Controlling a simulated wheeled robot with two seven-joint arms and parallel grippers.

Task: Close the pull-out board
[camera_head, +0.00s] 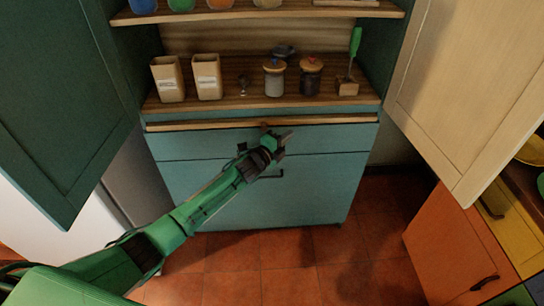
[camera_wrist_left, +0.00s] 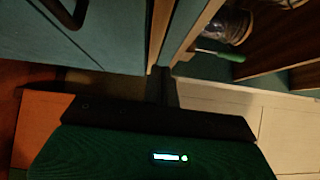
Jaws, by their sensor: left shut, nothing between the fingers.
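The pull-out board (camera_head: 200,125) shows as a thin light-wood strip across the teal cabinet (camera_head: 200,185), just under the counter and above the drawers. It sits close to the cabinet front; how far it sticks out is hard to tell. My left gripper (camera_head: 281,138) is shut and empty, in front of the middle of the board. Whether it touches the board is not clear. In the left wrist view my shut left gripper (camera_wrist_left: 163,82) points along the cabinet front toward the wooden strips. My right gripper is not in view.
The counter (camera_head: 225,104) above holds two beige canisters (camera_head: 207,77), jars (camera_head: 274,77) and a green-handled tool (camera_head: 355,45). Open cabinet doors stand at left (camera_head: 60,110) and right (camera_head: 475,90). An orange cabinet (camera_head: 455,245) is at the lower right. Tiled floor is clear in front.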

